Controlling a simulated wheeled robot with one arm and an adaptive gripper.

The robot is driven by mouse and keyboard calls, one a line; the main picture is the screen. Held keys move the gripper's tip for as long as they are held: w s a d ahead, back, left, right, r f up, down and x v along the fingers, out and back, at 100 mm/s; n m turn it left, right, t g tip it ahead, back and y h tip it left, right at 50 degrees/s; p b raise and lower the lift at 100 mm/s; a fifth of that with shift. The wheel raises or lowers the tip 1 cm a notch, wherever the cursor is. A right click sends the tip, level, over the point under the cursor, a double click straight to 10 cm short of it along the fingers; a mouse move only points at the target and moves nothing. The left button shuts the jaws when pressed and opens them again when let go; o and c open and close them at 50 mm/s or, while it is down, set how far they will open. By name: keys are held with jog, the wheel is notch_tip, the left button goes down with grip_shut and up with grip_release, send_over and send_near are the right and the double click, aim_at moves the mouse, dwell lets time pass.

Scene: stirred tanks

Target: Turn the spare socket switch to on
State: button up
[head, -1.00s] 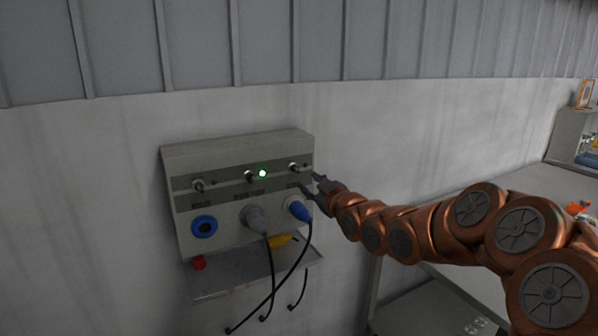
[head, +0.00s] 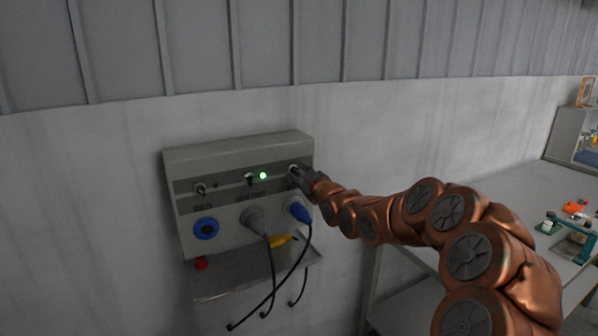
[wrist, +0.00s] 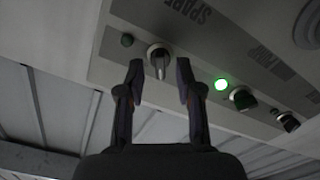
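The spare socket switch (wrist: 157,54) is a round dark knob with a light lever, beside the "SPARE" label in the wrist view. The small lamp (wrist: 127,40) beside it is dark. In the head view this switch is at the right end of the grey socket box (head: 240,145), mostly hidden by my gripper (head: 299,173). In the wrist view my gripper (wrist: 160,72) is open, with one finger on each side of the knob and lever. Gaps show beside the lever; I cannot tell whether either finger touches it.
The middle switch (head: 250,179) has a lit green lamp (head: 263,175); the left switch (head: 200,188) is apart. A grey plug (head: 254,219) and blue plug (head: 298,209) sit below, beside an empty blue socket (head: 206,228). A shelf (head: 240,275) holds red and yellow items.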

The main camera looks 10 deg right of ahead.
jog(key=shift+w, duration=0.15)
grip_shut()
dwell(0.4)
